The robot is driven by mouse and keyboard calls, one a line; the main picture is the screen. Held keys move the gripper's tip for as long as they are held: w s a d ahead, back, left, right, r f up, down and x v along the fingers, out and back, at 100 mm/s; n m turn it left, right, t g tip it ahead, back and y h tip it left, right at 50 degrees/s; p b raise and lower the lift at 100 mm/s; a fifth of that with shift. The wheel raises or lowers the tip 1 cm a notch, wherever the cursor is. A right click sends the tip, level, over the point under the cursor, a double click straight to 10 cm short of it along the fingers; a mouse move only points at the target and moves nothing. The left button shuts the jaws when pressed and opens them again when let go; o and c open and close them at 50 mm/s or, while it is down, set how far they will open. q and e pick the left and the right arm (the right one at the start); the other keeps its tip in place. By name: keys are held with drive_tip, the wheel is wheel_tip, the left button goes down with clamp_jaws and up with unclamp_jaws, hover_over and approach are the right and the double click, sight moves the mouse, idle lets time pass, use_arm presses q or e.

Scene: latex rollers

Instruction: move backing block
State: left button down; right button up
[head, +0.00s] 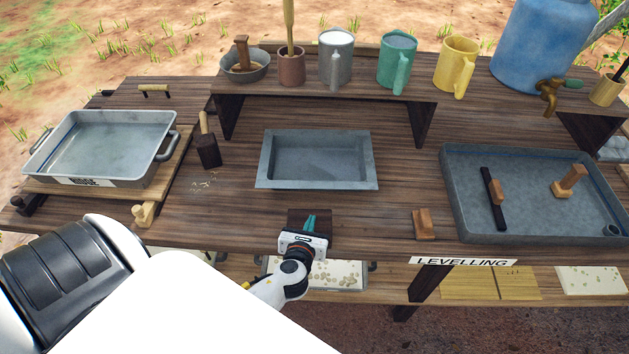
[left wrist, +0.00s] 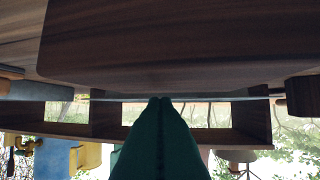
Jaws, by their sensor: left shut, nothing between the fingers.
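A dark brown flat block (head: 295,216) lies on the bench near its front edge, in front of the grey basin; it may be the backing block. My left gripper (head: 311,221) has its teal fingers shut and empty over this block, hiding part of it. I cannot tell whether they touch. In the left wrist view, the shut teal fingers (left wrist: 160,105) point ahead just beside a large dark wooden slab (left wrist: 180,55), probably the same block seen close. A smaller brown block (head: 424,224) stands to the right on the bench. My right gripper is not in view.
The empty basin (head: 262,184) sits mid-bench. A metal tray (head: 100,185) with handles stands left, and a dark mallet (head: 208,152) beside it. The levelling tray (head: 470,225) is at the right. Mugs and a blue jug (head: 540,45) stand on the raised shelf (head: 330,88).

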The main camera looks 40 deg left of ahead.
use_arm(q)
drive_tip(key=s+d+b, duration=0.3)
drive_tip(key=s+d, duration=0.1)
drive_tip(key=s, duration=0.6)
drive_tip(key=s+d+f+n+g+h, duration=0.1)
drive_tip(key=s+f+n+g, duration=0.2)
drive_tip(key=f, duration=0.5)
drive_tip(key=s+d+f+n+g+h+b, duration=0.1)
drive_tip(key=s+f+n, duration=0.25)
drive_tip(key=f, duration=0.55)
drive_tip(key=s+d+f+n+g+h, duration=0.1)
drive_tip(key=s+f+n+g, duration=0.15)
drive_tip(key=f+n, duration=0.4)
drive_tip(key=s+a+f+n+g+h, duration=0.1)
drive_tip(key=s+f+n+g, duration=0.4)
drive_tip(key=s+f+n, duration=1)
drive_tip(key=s+n+h+b, duration=0.1)
drive_tip(key=s, duration=0.1)
drive_tip(key=shift+s+f, duration=0.3)
drive_tip(key=shift+f, duration=0.05)
